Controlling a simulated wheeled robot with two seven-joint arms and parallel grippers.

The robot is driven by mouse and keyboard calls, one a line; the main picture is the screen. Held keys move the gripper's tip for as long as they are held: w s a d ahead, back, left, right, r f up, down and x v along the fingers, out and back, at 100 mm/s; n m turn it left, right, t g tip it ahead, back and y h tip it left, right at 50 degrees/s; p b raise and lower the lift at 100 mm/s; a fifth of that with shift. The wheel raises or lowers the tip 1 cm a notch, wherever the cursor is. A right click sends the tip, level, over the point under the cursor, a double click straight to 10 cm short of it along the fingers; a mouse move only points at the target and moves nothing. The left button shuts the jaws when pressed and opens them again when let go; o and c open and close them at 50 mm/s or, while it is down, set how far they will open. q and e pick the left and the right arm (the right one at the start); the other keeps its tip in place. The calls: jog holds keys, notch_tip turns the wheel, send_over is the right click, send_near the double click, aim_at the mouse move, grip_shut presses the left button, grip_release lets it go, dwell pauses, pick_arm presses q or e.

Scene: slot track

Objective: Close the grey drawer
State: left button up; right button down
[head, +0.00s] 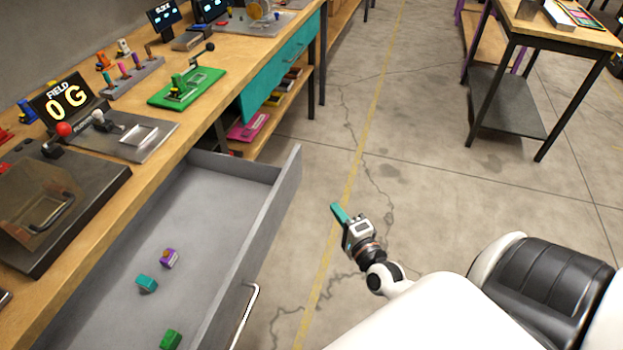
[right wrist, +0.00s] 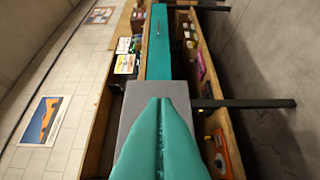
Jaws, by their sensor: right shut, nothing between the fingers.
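The grey drawer (head: 262,215) stands pulled out from the wooden workbench at the lower left of the head view. Its metal bar handle (head: 245,315) is on the front panel, near the bottom edge. Inside lie a purple block (head: 169,258), a teal block (head: 147,284) and a green block (head: 171,340). My right gripper (head: 338,211) has teal fingers, shut and empty, over the floor to the right of the drawer front and apart from it. The closed fingers also show in the right wrist view (right wrist: 160,135). My left gripper is not in view.
A dark-legged table (head: 508,85) stands at the upper right. The floor between is clear.

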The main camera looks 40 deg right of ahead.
send_near(298, 173)
jog(key=w+d, duration=0.2)
jog(key=d, duration=0.1)
jog(key=w, duration=0.1)
jog(key=w+a, duration=0.1)
jog(key=w, duration=0.1)
jog(key=shift+a+r, duration=0.15)
jog(key=shift+a, duration=0.15)
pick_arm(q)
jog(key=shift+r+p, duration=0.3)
pick_arm(e)
jog(key=shift+w+a, duration=0.25)
jog(key=shift+w, duration=0.05)
